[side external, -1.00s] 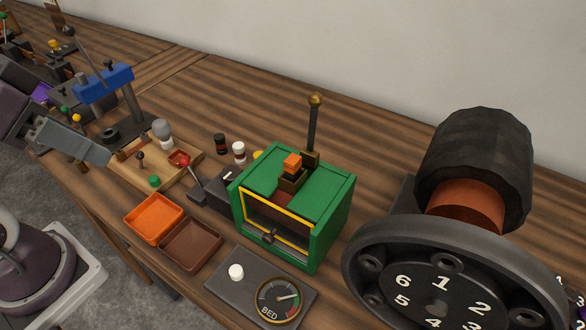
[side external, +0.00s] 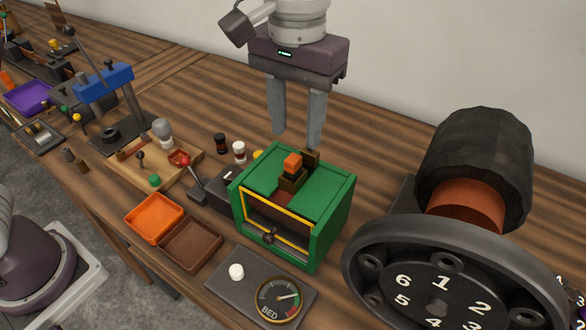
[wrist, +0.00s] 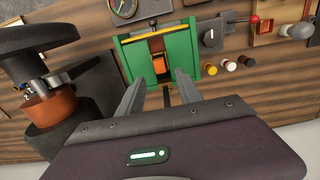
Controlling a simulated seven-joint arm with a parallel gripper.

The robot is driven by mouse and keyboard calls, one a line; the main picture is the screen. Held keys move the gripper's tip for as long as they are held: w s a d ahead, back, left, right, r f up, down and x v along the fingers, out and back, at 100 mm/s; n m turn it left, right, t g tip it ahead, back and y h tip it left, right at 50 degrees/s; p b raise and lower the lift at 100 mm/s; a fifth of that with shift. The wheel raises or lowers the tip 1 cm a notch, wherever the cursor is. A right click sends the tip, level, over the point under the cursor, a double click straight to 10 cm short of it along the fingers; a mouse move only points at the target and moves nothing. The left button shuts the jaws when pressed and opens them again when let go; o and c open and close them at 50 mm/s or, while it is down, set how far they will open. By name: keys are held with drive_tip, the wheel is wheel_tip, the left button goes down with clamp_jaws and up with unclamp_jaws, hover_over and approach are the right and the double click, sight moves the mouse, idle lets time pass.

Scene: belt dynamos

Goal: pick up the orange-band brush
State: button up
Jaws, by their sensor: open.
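A small orange block (side external: 292,162), which looks like the orange-band brush, stands in a dark brown holder (side external: 292,180) on top of the green box (side external: 335,205). In the wrist view the orange block (wrist: 159,65) lies between and beyond my fingertips. My gripper (side external: 297,140) is open and empty, pointing down above the back of the green box. Its fingers are apart from the block and look to be higher and behind it.
An orange tray (side external: 153,218) and a brown tray (side external: 191,244) sit left of the green box. A red-knobbed lever (side external: 186,161) stands near its left side. A large dark wheel (side external: 440,280) stands close on the right. A gauge panel (side external: 262,285) lies in front.

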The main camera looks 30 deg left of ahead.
sight(295, 156)
wheel_tip(295, 156, down, 7)
drive_tip(key=shift+r, duration=0.2)
clamp_jaws()
idle(1.3)
